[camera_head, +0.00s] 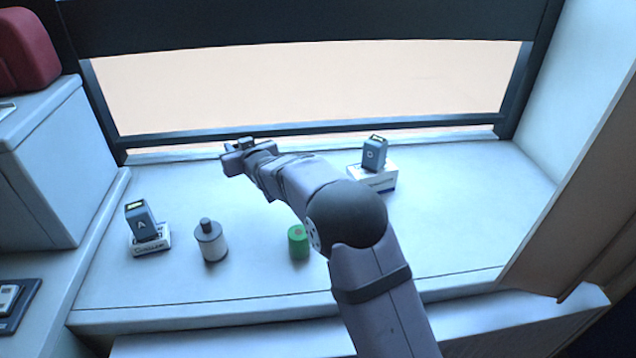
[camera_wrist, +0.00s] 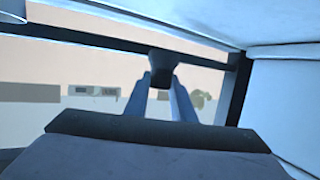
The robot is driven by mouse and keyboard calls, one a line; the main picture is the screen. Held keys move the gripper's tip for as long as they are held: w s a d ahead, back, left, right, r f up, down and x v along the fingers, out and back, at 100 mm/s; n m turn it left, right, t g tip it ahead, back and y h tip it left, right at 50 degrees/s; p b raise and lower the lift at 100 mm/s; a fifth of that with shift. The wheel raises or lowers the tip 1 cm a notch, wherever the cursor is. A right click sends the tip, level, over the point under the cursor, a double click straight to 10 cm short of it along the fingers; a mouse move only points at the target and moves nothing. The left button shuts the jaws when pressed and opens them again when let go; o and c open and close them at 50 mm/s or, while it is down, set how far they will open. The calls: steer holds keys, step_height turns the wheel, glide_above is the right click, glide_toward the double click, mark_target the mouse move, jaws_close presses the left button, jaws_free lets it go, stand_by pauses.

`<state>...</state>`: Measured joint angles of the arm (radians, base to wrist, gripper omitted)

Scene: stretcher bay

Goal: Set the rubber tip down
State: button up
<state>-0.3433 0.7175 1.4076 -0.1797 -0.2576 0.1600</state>
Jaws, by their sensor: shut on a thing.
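My gripper (camera_head: 240,152) is out over the back of the light counter (camera_head: 430,230), near the window frame. In the wrist view its two fingers (camera_wrist: 161,90) are shut on a small dark piece, which looks like the rubber tip (camera_wrist: 162,62). The tip sits between the fingertips and looks wider at its far end. In the head view a small dark shape at the gripper's end (camera_head: 246,142) seems to be the same piece. I cannot tell how high it is above the counter.
Device A (camera_head: 140,222) stands on a white box at left. Device D (camera_head: 374,153) is on another white box (camera_head: 375,179) behind my arm. Bare counter lies at the right and back left.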

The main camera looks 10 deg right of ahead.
steer(key=w+d+r+m+h+p, duration=0.1)
steer(key=d+r+h, duration=0.15)
steer(key=d, duration=0.65)
steer(key=w+d+r+m+t+h+p, duration=0.1)
steer(key=w+d+r+m, duration=0.15)
steer(key=d, duration=0.55)
steer(key=w+d+r+m+h+p, duration=0.1)
steer(key=d+r, duration=0.2)
steer(key=d, duration=0.6)
steer(key=s+d+r+m+h+p, duration=0.1)
steer(key=s+d+h, duration=0.15)
steer(key=d, duration=0.65)
steer(key=s+d+m+h, duration=0.2)
steer(key=s+d, duration=0.1)
steer(key=d, duration=0.7)
steer(key=s+d+f+p, duration=0.2)
steer(key=s+d+f, duration=0.2)
steer(key=s+d, duration=0.75)
steer(key=s+a+f+n+y, duration=0.2)
steer(key=s+a+n+y, duration=0.15)
steer(key=a, duration=0.55)
steer(key=s+a+f+n+y, duration=0.2)
steer(key=s+a+f+y, duration=0.15)
steer(key=a, duration=0.65)
steer(key=shift+s+d+f, duration=0.1)
steer(key=shift+s+f, duration=0.05)
steer(key=shift+f, duration=2.15)
steer(key=shift+s+d+f, duration=0.1)
steer(key=shift+f, duration=2.2)
